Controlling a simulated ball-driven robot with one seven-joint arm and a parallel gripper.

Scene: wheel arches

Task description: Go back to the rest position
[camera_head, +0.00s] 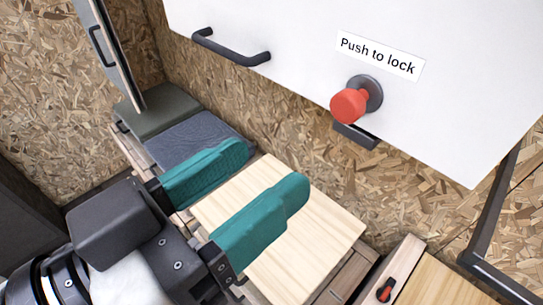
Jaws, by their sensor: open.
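My gripper (268,182) reaches in from the lower left of the head view. Its two teal fingers are spread wide apart, with nothing between them but the view of the surface beyond. The fingers show in front of a light wooden board (325,240). How high they are above the board I cannot tell. Part of the board is hidden behind the fingers.
A white panel (290,75) with a dark handle (232,50), a red knob (348,106) and a "Push to lock" label (380,56) fills the upper right. A dark grey pad (195,137) lies beyond the fingers. Chipboard walls (60,100) enclose the space.

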